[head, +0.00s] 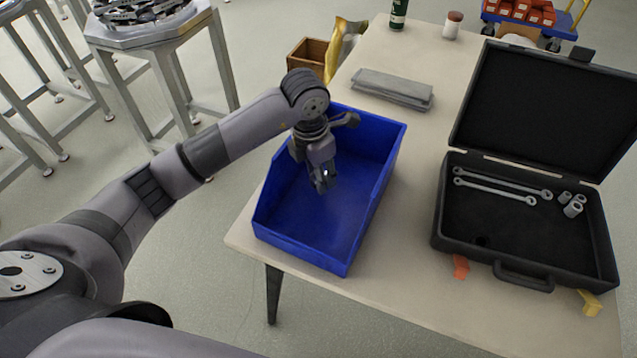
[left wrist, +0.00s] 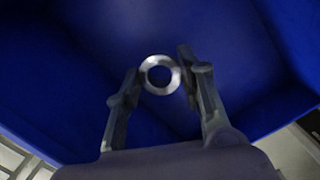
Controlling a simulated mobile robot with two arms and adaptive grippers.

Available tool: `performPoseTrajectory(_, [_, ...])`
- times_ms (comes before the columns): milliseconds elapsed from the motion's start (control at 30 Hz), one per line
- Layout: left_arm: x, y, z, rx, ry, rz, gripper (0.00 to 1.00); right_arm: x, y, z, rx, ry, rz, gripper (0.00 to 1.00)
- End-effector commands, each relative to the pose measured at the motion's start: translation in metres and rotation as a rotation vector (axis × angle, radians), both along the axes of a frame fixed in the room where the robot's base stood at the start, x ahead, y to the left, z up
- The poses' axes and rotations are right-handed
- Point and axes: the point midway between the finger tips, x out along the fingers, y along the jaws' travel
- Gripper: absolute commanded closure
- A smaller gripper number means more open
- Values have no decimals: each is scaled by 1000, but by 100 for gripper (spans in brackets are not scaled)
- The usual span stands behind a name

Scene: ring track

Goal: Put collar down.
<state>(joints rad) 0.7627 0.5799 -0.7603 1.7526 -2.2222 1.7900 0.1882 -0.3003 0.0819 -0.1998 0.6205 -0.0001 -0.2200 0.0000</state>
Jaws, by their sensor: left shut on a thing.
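The collar (left wrist: 147,84) is a small shiny metal ring with a dark hole. It sits between the two fingertips of my left gripper (left wrist: 157,82), which is shut on it. In the head view my left gripper (head: 323,182) points down inside the outline of the blue bin (head: 300,248), over its floor. The collar is mostly hidden by the fingers there. The wrist view shows the bin's blue floor behind the ring; I cannot tell the exact gap between them. My right gripper is not in view.
The bin stands on a beige table (head: 412,275). To its right is an open black case (head: 500,235) with wrenches (head: 497,192) and several small metal sockets (head: 572,207). A grey folded cloth (head: 393,88) lies behind the bin. Metal stands (head: 165,75) are at the left.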

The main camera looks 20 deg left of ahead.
Motion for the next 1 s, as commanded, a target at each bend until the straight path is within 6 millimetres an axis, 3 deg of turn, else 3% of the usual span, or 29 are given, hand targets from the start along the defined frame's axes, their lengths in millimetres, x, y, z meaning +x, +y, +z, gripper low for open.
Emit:
performPoseTrajectory(300, [-1,0,-40,1,4,0,97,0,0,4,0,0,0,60])
performPoseTrajectory(667, [0,0,-46,1,0,-1,97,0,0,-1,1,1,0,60])
performPoseTrajectory(700, [0,0,-46,1,2,-1,63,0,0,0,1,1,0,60])
performPoseTrajectory(1000, [-1,0,-45,1,2,0,44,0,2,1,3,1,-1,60])
